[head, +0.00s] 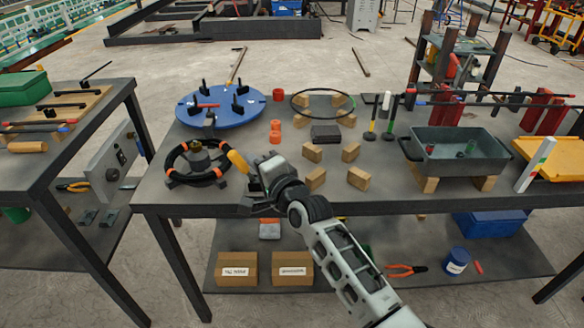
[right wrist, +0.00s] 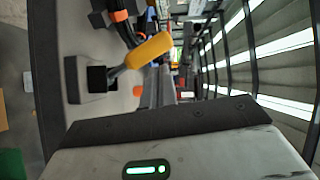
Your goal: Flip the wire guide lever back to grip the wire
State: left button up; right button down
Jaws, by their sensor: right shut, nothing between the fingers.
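A lever with a yellow handle (head: 238,161) stands tilted at the right side of a black ring with orange bands (head: 197,164) on the table. In the right wrist view the yellow handle (right wrist: 149,50) lies just beyond my gripper's body, with a dark block (right wrist: 88,79) at its lower end. My right gripper (head: 253,187) is just right of the handle, shut and empty. Its fingertips are partly hidden, and I cannot tell whether it touches the lever. My left gripper is not in view.
A blue round turntable with black posts (head: 221,106) stands behind the ring. Several wooden blocks (head: 351,152) lie right of my arm. A grey tray (head: 462,152) rests farther right. The table's front edge (head: 400,206) runs below my wrist.

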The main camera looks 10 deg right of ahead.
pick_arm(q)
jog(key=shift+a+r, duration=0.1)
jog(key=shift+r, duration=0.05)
pick_arm(e)
jog(key=shift+a, duration=0.45)
jog(key=shift+a, duration=0.2)
pick_arm(q)
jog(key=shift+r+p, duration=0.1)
jog(key=shift+p, duration=0.2)
pick_arm(e)
jog(key=shift+d+r, duration=0.1)
pick_arm(q)
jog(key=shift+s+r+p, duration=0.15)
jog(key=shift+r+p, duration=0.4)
jog(key=shift+p, duration=0.7)
pick_arm(e)
jog(key=s+d+r, duration=0.4)
jog(key=s+d, duration=0.3)
jog(key=s, duration=0.3)
jog(key=shift+r, duration=0.15)
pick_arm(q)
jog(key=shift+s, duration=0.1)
pick_arm(e)
jog(key=shift+s+d, duration=0.1)
